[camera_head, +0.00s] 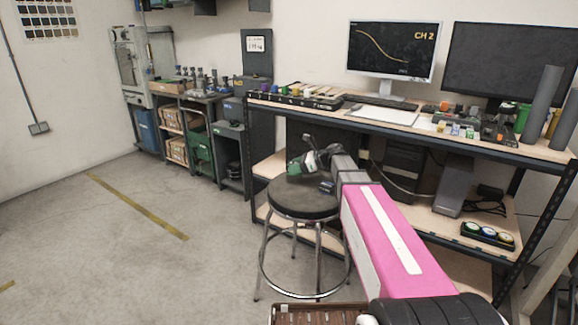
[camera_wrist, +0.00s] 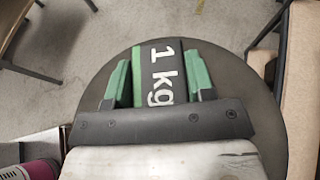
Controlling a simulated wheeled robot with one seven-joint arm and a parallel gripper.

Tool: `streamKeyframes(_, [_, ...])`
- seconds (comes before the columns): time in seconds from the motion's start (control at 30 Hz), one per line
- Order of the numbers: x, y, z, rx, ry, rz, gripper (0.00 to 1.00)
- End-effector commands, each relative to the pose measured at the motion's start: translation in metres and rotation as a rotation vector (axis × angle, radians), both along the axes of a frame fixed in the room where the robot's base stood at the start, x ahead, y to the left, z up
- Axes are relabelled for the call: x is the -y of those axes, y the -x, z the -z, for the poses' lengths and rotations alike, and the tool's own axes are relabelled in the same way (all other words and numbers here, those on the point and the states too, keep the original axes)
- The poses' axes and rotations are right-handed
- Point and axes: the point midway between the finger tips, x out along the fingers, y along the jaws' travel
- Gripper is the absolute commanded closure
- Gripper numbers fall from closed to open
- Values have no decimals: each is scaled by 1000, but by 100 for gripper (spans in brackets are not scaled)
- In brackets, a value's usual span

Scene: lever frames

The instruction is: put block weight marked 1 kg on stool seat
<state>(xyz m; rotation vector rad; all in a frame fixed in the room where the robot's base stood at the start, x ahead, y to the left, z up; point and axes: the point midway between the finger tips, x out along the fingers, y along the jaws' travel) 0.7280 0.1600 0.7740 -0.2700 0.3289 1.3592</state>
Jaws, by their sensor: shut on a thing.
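My gripper (camera_wrist: 158,82) is shut on the block weight (camera_wrist: 160,70), which is dark with a green side and marked "1 kg" in white. The green finger pads sit on either side of it. The round dark stool seat (camera_wrist: 232,80) lies beneath the block in the wrist view. In the head view my gripper (camera_head: 308,165) is over the stool seat (camera_head: 300,206), towards its back edge. The block is small there and partly hidden by the gripper. I cannot tell whether it touches the seat.
A long workbench (camera_head: 330,108) with monitors and small parts stands behind the stool, its lower shelf (camera_head: 272,166) close to the seat. A brown box (camera_head: 318,314) is at the bottom of the head view. The floor (camera_head: 150,245) to the left is clear.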

Motion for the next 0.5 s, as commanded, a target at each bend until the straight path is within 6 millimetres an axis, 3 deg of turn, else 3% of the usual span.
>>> streamKeyframes(0.33, [8, -9, 12, 1, -3, 0, 100])
streamKeyframes(0.5, [8, -9, 30, -1, -3, 1, 100])
